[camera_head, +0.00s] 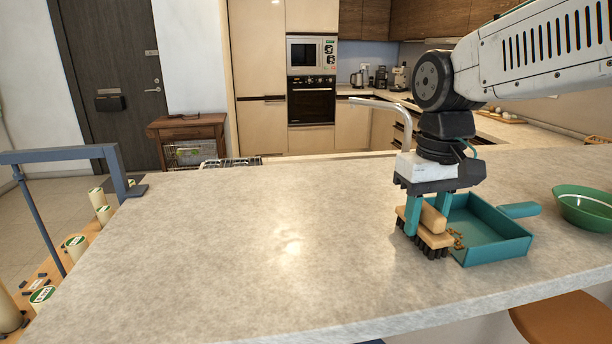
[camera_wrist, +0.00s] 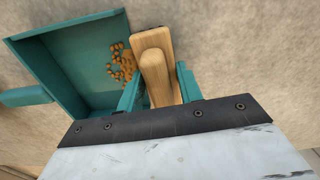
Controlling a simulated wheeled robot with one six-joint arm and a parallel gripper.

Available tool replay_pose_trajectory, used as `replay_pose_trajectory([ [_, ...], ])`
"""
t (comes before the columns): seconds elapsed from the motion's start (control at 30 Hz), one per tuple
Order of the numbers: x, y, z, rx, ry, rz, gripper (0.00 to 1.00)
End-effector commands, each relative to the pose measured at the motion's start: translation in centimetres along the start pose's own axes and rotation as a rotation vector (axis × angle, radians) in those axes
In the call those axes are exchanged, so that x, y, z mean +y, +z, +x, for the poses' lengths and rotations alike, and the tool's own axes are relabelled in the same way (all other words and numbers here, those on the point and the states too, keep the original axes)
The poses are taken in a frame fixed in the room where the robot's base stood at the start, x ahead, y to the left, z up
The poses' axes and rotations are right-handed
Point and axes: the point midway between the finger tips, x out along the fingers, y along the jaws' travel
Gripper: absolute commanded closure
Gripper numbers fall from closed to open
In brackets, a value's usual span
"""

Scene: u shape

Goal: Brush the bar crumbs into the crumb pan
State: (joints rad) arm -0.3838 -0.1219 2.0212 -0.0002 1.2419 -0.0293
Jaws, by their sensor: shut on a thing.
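My gripper (camera_head: 427,214) is shut on the wooden handle of a brush (camera_head: 436,239) with dark bristles. The brush stands bristles down on the bar top, at the left, open side of the teal crumb pan (camera_head: 498,249). The brush also shows in the wrist view (camera_wrist: 156,68), between my teal fingers. The brown crumbs (camera_wrist: 121,63) lie in a cluster beside the brush, at the pan's open edge and apparently on its floor. In the head view a few crumbs (camera_head: 457,238) show just right of the brush; the others are hidden. The pan's handle (camera_head: 520,210) points right.
A green bowl (camera_head: 585,207) stands right of the pan. The pale stone bar top (camera_head: 240,240) is clear to the left. Its front edge runs below the pan, with a brown stool seat (camera_head: 565,320) under it. A blue frame (camera_head: 70,155) stands at the far left.

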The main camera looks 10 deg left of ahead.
Motion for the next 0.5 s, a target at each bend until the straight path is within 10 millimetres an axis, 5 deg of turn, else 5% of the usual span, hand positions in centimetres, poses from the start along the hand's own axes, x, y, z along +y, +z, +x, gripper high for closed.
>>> replay_pose_trajectory([
  [0.27, 0.7, 0.3, -0.3, 0.001, 0.000, -0.009, 0.89],
  [0.5, 0.9, 0.4, -3.0, 0.002, 0.000, -0.005, 0.89],
])
